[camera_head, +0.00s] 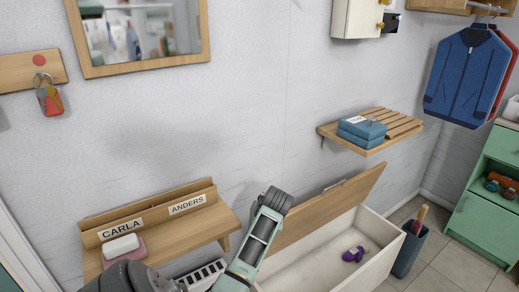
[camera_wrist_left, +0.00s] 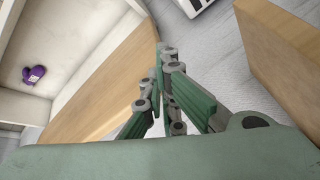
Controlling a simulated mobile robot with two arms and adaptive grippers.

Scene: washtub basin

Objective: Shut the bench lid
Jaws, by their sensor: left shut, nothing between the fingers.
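The bench lid (camera_head: 328,213) is a wooden panel standing tilted open over the white bench box (camera_head: 375,262). In the left wrist view the lid (camera_wrist_left: 95,95) runs diagonally, with the box interior to its left. My left gripper (camera_wrist_left: 166,52) is shut and empty, close beside the lid on the side away from the interior. I cannot tell whether it touches the lid. In the head view my arm reaches up to the left of the lid, and the fingers cannot be made out. My right gripper is not in view.
A purple item (camera_head: 353,254) lies inside the bench. A wooden name shelf (camera_head: 205,222) is left of my arm, and a slatted shelf (camera_head: 403,125) with blue folded items (camera_head: 361,130) hangs above the bench. A dark bin (camera_head: 408,252) stands at the bench's right end.

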